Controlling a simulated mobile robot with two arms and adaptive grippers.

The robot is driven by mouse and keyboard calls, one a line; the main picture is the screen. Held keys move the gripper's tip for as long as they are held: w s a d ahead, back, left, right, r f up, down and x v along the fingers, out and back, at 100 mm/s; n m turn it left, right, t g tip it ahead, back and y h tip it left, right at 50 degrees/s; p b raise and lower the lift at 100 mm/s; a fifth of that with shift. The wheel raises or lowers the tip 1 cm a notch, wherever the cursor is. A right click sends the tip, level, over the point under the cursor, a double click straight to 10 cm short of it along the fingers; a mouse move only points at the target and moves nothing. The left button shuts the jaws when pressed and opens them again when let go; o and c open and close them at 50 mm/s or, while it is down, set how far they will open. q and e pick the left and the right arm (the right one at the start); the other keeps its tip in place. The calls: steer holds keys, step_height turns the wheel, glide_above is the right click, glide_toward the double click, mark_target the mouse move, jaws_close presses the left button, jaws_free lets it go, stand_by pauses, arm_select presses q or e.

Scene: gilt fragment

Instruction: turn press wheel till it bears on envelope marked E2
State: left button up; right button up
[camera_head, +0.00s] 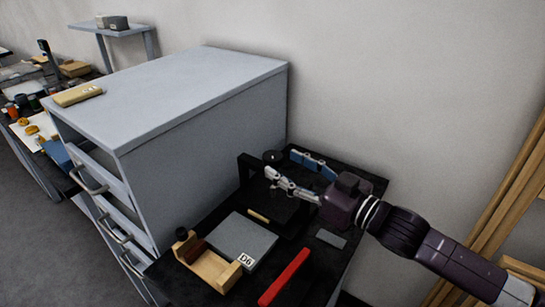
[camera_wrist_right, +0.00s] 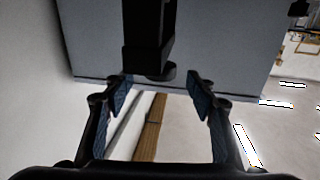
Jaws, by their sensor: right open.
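The black press (camera_head: 246,172) stands on the dark bench top beside the grey cabinet, its lower part partly hidden by my gripper. A small round black piece on top, which looks like the press wheel (camera_head: 273,156), sits by my fingertips. My right gripper (camera_head: 283,164) is open, with one finger on either side of a gap close to the wheel; contact cannot be told. In the right wrist view, a black part of the press (camera_wrist_right: 148,65) lies just beyond the open fingertips (camera_wrist_right: 160,94). No E2 mark is readable. My left gripper is out of view.
A grey slab (camera_head: 238,238) with a D6 label lies in front of the press, near a wooden holder (camera_head: 208,268) and a red bar (camera_head: 284,277). The tall grey cabinet (camera_head: 200,150) blocks the left. Wooden bars (camera_head: 500,195) lean at right.

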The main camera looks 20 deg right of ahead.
mark_target(276, 164)
steer(key=x, duration=0.4)
steer(key=shift+p, duration=0.35)
steer(key=shift+w+a, duration=0.25)
steer(key=shift+w, duration=0.15)
steer(key=shift+c, duration=0.6)
steer(key=c, duration=1.1)
steer(key=shift+m+t+h, duration=0.3)
steer(key=shift+m+h, duration=0.1)
steer(key=shift+h, duration=0.2)
steer(key=shift+m+t+h+p, duration=0.6)
steer(key=shift+m+h, duration=0.5)
steer(key=shift+h, duration=0.5)
steer(key=m+h, duration=0.1)
steer(key=h, duration=0.1)
steer(key=shift+m+h, duration=0.3)
steer(key=shift+m, duration=0.1)
steer(key=shift+m+h, duration=0.5)
steer(key=shift+h, duration=0.4)
